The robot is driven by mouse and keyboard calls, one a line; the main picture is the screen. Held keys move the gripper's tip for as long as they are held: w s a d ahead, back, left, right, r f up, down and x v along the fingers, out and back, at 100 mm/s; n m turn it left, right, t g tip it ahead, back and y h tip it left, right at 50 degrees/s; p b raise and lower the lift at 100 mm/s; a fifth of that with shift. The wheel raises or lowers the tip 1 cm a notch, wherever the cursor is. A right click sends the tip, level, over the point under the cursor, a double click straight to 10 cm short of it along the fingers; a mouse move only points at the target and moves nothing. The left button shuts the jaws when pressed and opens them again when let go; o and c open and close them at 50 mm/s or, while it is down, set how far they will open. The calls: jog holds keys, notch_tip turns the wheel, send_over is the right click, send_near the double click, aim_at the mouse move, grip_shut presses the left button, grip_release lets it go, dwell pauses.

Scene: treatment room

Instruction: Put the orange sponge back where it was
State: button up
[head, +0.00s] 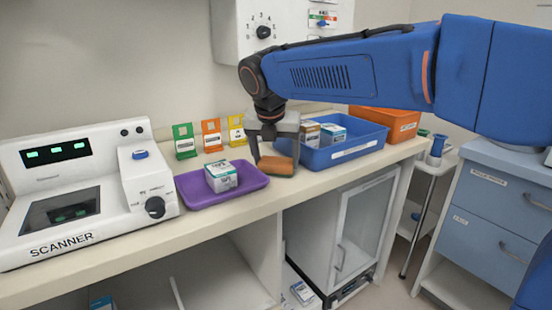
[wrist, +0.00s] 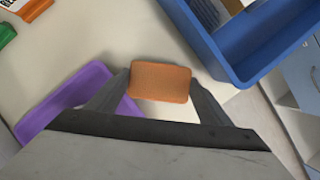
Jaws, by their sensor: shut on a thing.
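The orange sponge (head: 277,166) is a small block on or just above the counter, between the purple tray and the blue bin. My gripper (head: 272,158) comes down over it and is shut on it. In the wrist view, the sponge (wrist: 160,81) sits between the two fingertips of my gripper (wrist: 160,88), one finger at each short side. I cannot tell whether the sponge touches the counter.
A purple tray (head: 252,184) with a white and teal box (head: 221,176) lies left of the sponge. A blue bin (head: 345,151) with boxes stands right. A scanner (head: 85,190) is at the left. Green, orange and yellow cards (head: 212,136) stand behind. Bare counter (head: 318,177) lies in front.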

jog(key=o, duration=1)
jog(key=shift+f, duration=0.1)
jog(key=shift+c, duration=0.2)
jog(key=d+v, duration=0.1)
jog(key=v, duration=1.1)
jog(key=s+d+f+m, duration=0.5)
jog(key=d+m, duration=0.3)
jog(key=d, duration=0.2)
jog(key=s+d+f+m, duration=0.5)
jog(key=d+m, duration=0.3)
jog(key=d, duration=0.2)
jog(key=s+d+f+m, duration=0.4)
jog(key=s+f+m, duration=0.3)
jog(key=f+m, duration=0.1)
jog(key=s+d+f+m, duration=0.5)
jog(key=s+f+m, duration=0.3)
jog(key=f+m, duration=0.1)
jog(key=shift+d+f+m+y, duration=0.25)
jog(key=shift+d+m+y, duration=0.05)
jog(key=shift+m+y, duration=0.1)
